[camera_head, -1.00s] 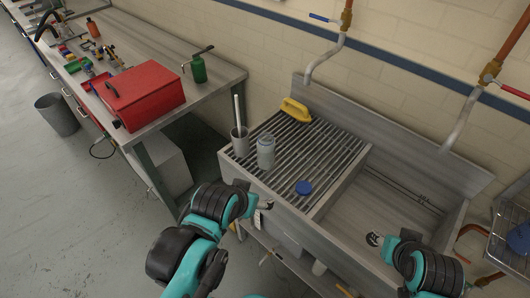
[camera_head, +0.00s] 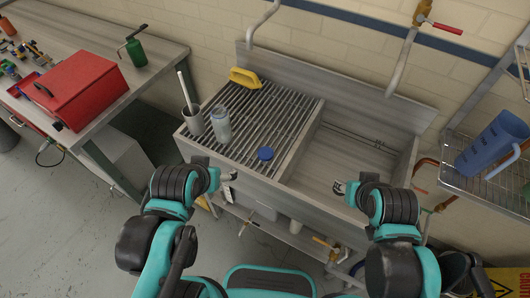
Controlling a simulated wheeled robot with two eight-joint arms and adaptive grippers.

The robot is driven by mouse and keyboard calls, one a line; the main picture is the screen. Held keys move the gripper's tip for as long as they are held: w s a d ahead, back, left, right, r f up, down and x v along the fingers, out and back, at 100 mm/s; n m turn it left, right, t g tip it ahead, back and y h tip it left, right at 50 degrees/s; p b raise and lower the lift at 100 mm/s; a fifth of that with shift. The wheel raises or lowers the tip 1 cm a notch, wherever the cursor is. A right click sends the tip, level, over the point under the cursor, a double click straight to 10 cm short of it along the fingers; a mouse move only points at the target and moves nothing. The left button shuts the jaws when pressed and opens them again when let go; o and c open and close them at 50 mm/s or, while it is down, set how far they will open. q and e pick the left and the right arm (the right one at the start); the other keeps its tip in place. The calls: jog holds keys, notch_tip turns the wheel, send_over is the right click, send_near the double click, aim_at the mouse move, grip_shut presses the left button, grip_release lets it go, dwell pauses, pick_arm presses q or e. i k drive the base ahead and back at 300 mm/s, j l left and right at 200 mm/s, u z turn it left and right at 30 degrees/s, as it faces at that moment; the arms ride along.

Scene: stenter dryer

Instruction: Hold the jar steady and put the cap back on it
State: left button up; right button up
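The jar (camera_head: 221,125), greyish and see-through, stands upright on the ribbed drainboard of the sink, near its left front part. The blue cap (camera_head: 265,153) lies on the same ribs, to the right of the jar and nearer the front edge, apart from it. My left gripper (camera_head: 230,175) is in front of the drainboard, below the jar in the picture, touching neither; its fingers are too small to read. My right gripper (camera_head: 338,187) is over the front of the sink basin, right of the cap; its fingers look parted and empty.
A grey cup (camera_head: 193,121) with a rod in it stands just left of the jar. The basin (camera_head: 350,165) looks empty.

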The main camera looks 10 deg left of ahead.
aim_at(220, 116)
jog(key=i+j+z, duration=0.1)
jog(key=j+z, duration=0.45)
jog(key=z, duration=0.15)
jog(key=i, duration=0.05)
